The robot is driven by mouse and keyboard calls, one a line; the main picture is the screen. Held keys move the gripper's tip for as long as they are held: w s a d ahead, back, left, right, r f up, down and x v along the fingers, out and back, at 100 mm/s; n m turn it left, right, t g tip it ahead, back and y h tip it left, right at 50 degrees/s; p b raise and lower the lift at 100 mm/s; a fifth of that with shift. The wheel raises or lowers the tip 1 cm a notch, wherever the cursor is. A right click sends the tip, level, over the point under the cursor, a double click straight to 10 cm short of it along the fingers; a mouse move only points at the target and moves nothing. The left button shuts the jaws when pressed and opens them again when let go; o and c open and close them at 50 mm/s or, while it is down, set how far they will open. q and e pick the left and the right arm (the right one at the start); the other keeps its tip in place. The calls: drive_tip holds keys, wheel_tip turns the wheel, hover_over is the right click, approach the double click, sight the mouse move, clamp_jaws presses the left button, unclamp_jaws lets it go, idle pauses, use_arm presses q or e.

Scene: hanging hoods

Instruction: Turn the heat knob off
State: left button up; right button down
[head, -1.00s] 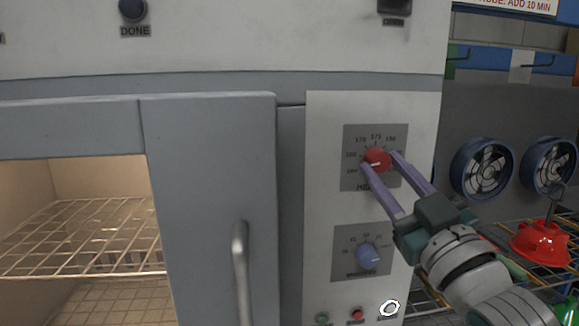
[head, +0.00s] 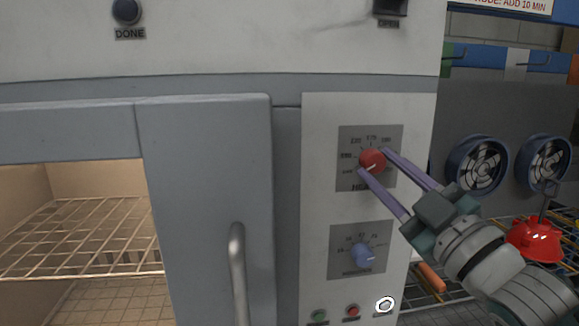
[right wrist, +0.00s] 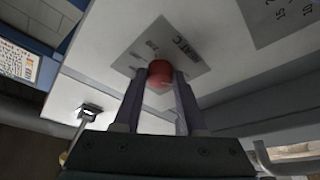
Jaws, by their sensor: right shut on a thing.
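The red heat knob (head: 372,161) sits on a grey dial plate (head: 354,181) on the oven's white control panel. A white pointer line shows on the knob, slanting up to the right. My right gripper (head: 373,160) has its two purple fingers on either side of the knob, shut on it. In the right wrist view the red knob (right wrist: 160,74) sits between the fingertips (right wrist: 160,78). The lower end of the plate's lettering is partly covered by a finger in the head view. My left gripper is not in view.
A blue knob (head: 363,257) sits on the plate below, with small green (head: 319,315) and red (head: 352,311) buttons under it. The oven door handle (head: 237,275) stands out at left. A red hood (head: 535,240) hangs at right by the fans (head: 477,164).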

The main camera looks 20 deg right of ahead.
drive_tip(key=shift+c, duration=2.4)
unclamp_jaws()
drive_tip(key=b+v, duration=0.2)
drive_tip(key=v, duration=0.8)
drive_tip(key=shift+b, duration=0.35)
drive_tip(key=shift+w+a, duration=0.1)
